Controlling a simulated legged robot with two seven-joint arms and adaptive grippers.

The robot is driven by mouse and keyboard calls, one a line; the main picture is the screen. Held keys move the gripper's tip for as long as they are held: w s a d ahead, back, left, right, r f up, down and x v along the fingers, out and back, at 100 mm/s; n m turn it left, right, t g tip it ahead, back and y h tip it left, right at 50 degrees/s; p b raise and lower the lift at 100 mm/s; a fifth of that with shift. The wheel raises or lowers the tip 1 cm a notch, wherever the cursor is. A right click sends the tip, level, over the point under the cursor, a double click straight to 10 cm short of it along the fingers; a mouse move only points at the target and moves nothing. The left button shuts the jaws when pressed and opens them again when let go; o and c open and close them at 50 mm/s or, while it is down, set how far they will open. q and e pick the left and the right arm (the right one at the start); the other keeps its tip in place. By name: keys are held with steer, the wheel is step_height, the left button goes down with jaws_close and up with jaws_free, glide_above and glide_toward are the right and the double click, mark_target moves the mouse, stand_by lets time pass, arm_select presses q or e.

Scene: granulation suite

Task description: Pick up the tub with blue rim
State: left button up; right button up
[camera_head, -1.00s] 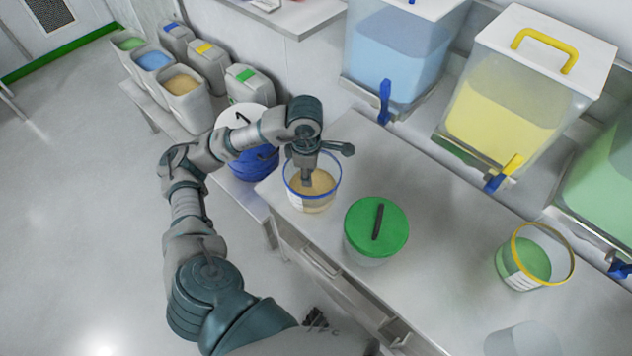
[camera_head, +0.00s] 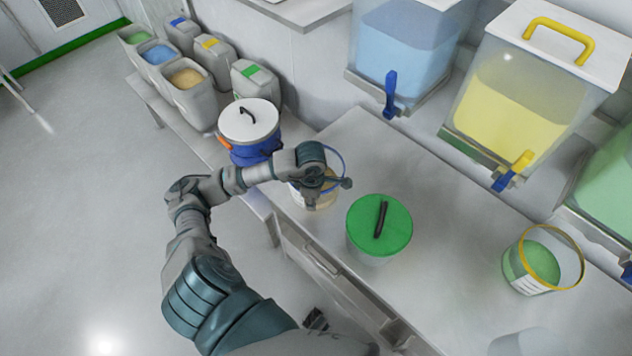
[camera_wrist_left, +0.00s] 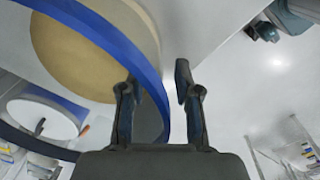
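The tub with blue rim (camera_head: 340,158) stands near the left end of the bench, with tan contents. My left gripper (camera_head: 326,188) is at its rim, and the gripper and arm hide much of the tub. In the left wrist view, the blue rim (camera_wrist_left: 128,48) is large and close, with the tan contents inside it. The left gripper's two fingers (camera_wrist_left: 158,88) are apart there, and the rim runs between them. One finger appears on the inner side and the other outside. I cannot see firm contact. My right gripper is not in view.
A green-lidded tub (camera_head: 379,226) stands close to the right of the gripper. A blue bucket with white lid (camera_head: 250,122) is just left of the bench. A yellow-rimmed tub (camera_head: 535,262) is farther right. Dispensers with taps, including a yellow one (camera_head: 508,120), line the back.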

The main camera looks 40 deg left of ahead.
arm_select(q)
steer(key=shift+f, duration=0.3)
steer(key=shift+a, duration=0.15)
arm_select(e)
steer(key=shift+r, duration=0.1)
arm_select(q)
steer(key=shift+a+f, duration=0.1)
steer(key=shift+a, duration=0.2)
jaws_close()
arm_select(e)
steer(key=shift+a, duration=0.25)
arm_select(q)
steer(key=shift+d+r, duration=0.2)
steer(key=shift+d, duration=0.1)
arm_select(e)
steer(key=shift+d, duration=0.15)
